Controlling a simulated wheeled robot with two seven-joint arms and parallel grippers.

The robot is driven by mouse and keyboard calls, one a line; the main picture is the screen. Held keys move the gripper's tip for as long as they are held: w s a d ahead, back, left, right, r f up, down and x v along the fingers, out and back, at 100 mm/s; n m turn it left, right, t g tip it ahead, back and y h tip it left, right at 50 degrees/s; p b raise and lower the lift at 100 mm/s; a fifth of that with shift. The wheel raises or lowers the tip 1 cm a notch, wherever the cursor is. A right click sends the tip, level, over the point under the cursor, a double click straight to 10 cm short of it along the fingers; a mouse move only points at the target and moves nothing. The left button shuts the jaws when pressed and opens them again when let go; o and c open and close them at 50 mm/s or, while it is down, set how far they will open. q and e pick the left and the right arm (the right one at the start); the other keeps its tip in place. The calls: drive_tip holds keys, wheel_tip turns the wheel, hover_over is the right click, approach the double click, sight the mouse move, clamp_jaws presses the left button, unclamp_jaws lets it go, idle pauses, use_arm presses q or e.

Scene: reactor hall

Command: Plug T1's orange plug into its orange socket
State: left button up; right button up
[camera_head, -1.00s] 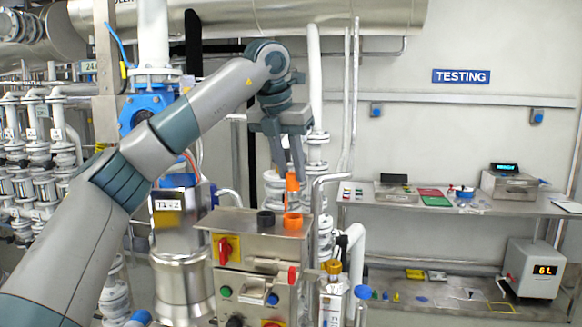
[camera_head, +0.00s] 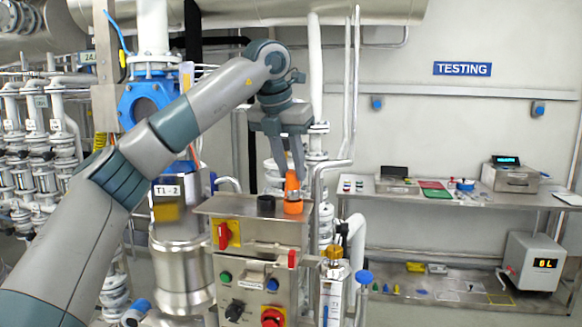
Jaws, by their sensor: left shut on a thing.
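My left gripper (camera_head: 291,174) is shut on the orange plug (camera_head: 292,182) and points down. The plug is upright, directly above the orange socket (camera_head: 293,206) on top of the steel control box. The plug's lower end meets the socket in the picture; I cannot tell how deep it sits. A black socket (camera_head: 265,203) stands just left of the orange one. My right gripper is not in view.
The control box (camera_head: 230,205) carries a red switch, buttons and a red knob on its front. A curved steel pipe (camera_head: 318,178) rises close to its right. A steel vessel (camera_head: 180,262) labelled T1-2 stands left. A bench (camera_head: 370,187) with instruments is at the back right.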

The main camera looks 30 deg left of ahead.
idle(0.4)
use_arm(q)
drive_tip(key=shift+f, duration=0.2)
idle(0.5)
drive_tip(key=shift+f, duration=0.1)
idle(0.6)
drive_tip(key=shift+f+b, duration=0.35)
drive_tip(key=shift+b, duration=0.05)
idle(0.6)
drive_tip(key=shift+f+b, duration=0.4)
drive_tip(key=shift+f, duration=0.2)
idle(0.7)
drive_tip(key=o, duration=1.1)
drive_tip(key=shift+o, duration=0.2)
